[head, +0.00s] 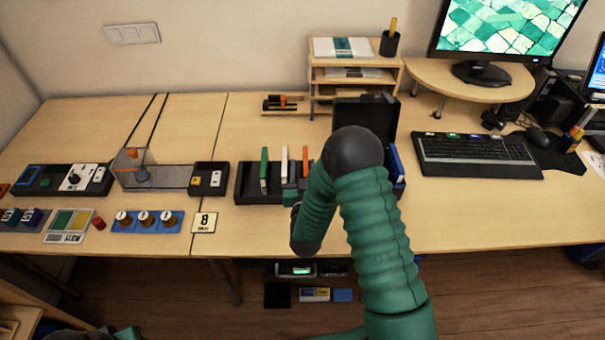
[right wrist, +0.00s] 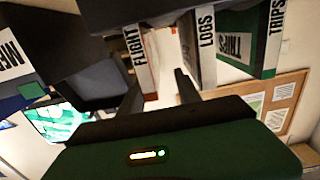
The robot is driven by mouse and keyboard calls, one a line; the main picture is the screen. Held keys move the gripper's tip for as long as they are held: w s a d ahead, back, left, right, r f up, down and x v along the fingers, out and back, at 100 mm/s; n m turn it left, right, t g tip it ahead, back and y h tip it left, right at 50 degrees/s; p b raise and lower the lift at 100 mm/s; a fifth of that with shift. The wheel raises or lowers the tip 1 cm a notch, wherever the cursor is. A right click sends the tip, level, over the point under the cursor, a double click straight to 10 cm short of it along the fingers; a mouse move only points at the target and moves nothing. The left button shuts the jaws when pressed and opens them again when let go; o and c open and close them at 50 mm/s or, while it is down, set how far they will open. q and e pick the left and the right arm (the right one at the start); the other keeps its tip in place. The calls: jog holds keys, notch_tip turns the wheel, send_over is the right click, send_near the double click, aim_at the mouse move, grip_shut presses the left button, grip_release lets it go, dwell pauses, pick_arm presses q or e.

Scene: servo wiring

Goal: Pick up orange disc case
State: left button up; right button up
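The orange disc case (head: 305,160) stands upright in the black rack (head: 246,195), to the right of a white-edged case (head: 284,160) and a green case (head: 264,168). In the right wrist view the orange case (right wrist: 150,62) carries a white spine label reading FLIGHT. My right gripper (head: 296,182) is at the rack's front, partly hidden by my arm in the head view. In the right wrist view its two fingers (right wrist: 158,85) are apart, with the FLIGHT case's lower end in the gap between them; no grip shows.
In the right wrist view the LOGS case (right wrist: 203,50) and green TRIPS case (right wrist: 268,45) are close by on the right. A blue case (head: 397,165) stands right of my arm. A keyboard (head: 475,155) lies to the right, a clear box (head: 155,175) left.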

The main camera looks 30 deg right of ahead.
aim_at(306, 160)
jog(key=shift+w+d+f, duration=0.25)
jog(key=shift+w+d, duration=0.75)
jog(key=shift+d, duration=0.1)
jog(key=shift+d+f, duration=0.15)
jog(key=shift+d, duration=0.2)
jog(key=shift+a+r, duration=0.2)
jog(key=shift+a, duration=0.35)
grip_shut()
jog(key=shift+d+f, duration=0.1)
jog(key=shift+d, duration=0.2)
jog(key=shift+a, duration=0.15)
